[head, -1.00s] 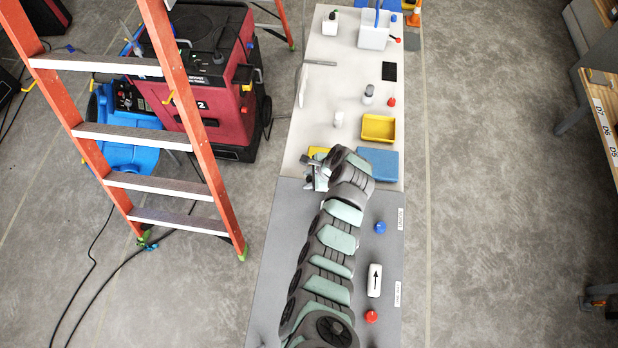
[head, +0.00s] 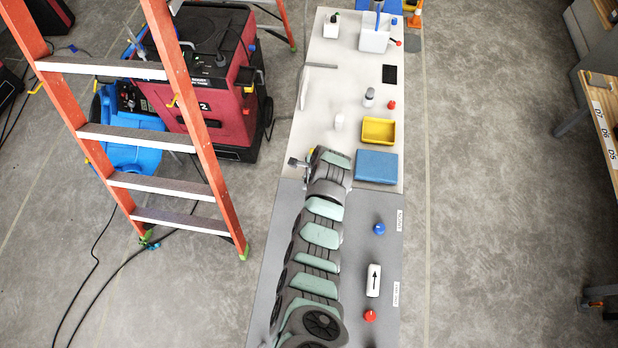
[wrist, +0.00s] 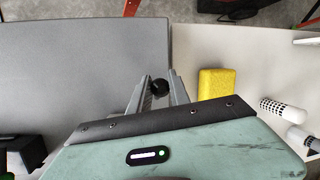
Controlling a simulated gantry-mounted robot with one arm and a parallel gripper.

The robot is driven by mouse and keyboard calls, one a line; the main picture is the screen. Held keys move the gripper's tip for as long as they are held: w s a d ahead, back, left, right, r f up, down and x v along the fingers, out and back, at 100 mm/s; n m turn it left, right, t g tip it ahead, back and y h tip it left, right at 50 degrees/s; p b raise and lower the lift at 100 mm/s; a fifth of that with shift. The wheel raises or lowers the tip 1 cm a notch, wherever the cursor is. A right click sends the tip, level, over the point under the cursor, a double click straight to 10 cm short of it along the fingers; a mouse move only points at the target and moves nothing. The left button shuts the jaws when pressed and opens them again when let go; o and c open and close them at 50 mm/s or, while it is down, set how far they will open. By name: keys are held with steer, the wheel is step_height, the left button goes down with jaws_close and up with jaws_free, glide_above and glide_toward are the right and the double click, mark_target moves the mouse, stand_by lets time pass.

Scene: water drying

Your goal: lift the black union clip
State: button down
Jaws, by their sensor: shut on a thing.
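The black union clip (wrist: 159,87) shows in the wrist view as a small dark rounded piece between my fingertips. My gripper (wrist: 159,80) is shut on it, with one grey finger on each side. The fingers hide part of the clip. I cannot tell how far it is above the surface. In the head view my gripper (head: 296,163) is at the left side of the bench, near where the grey and white surfaces meet. The clip cannot be made out there.
A yellow sponge (wrist: 217,83) lies right of my fingers on the white surface (head: 328,78). An orange ladder (head: 213,170) stands left of the bench.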

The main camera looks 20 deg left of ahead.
stand_by(0.3)
steer(key=c, duration=1.2)
jaws_free()
steer(key=shift+c, duration=0.2)
steer(key=b+v, duration=0.2)
steer(key=v, duration=0.8)
steer(key=shift+r, duration=0.45)
